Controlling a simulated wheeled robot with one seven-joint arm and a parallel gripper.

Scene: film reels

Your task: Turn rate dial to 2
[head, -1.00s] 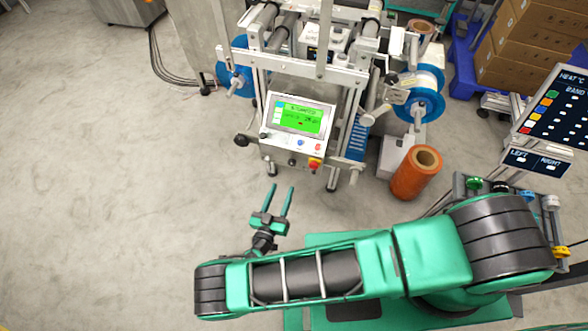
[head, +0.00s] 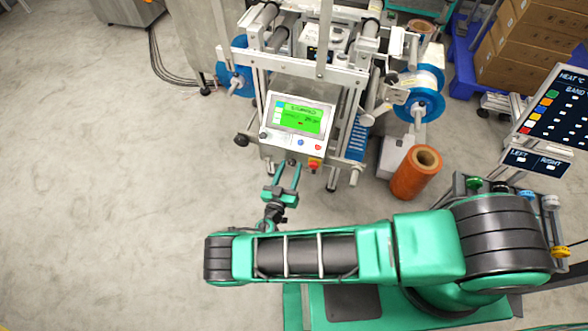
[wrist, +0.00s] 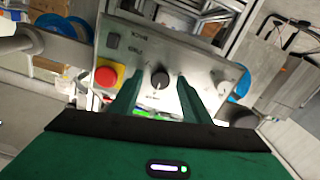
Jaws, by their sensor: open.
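The rate dial looks to be the black knob (wrist: 160,79) on the grey control panel (wrist: 185,58) in the wrist view. A short white mark shows on it, but its number is too small to read. My gripper (wrist: 155,90) is open, with one green finger on each side of the knob in that view; I cannot tell whether they touch it. In the head view my gripper (head: 282,163) reaches the lower front edge of the control box (head: 298,118), which has a lit green screen (head: 300,117).
A red emergency button on a yellow base (wrist: 107,75) sits close beside the left finger in the wrist view. A metal frame with blue reels (head: 418,103) stands behind the box. An orange roll (head: 415,173) stands on the floor to the right.

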